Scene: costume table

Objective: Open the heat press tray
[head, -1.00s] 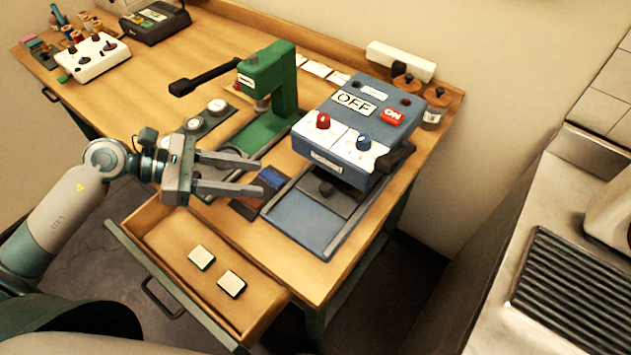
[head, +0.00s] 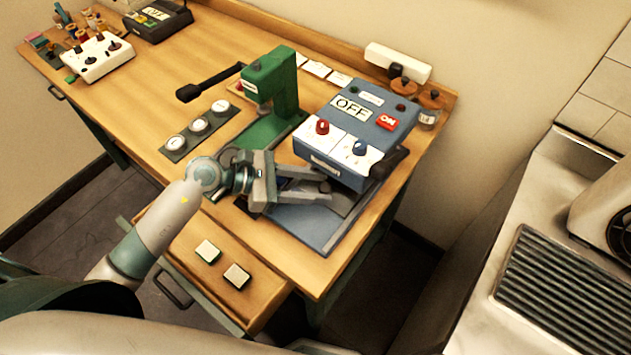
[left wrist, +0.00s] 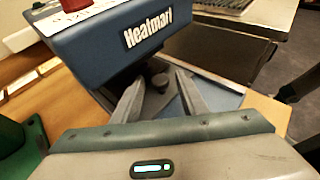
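The blue heat press (head: 362,123) stands at the right end of the wooden table, with an OFF sign, a red ON label and two knobs. Its blue-edged tray (head: 306,229) lies low at its front, partly covered by my gripper. My left gripper (head: 328,184) reaches over the tray, just below the press's front face. In the left wrist view, its two fingers (left wrist: 158,97) are apart on either side of a dark round knob (left wrist: 159,80) under the Heatmart body (left wrist: 130,40). Contact with the knob cannot be told. My right gripper is not in view.
A green press (head: 272,95) with a black lever stands left of the heat press. A plate with round badges (head: 199,126) lies near it. An open drawer (head: 262,302) with two square pieces sits below my arm. A sink counter (head: 520,230) is at right.

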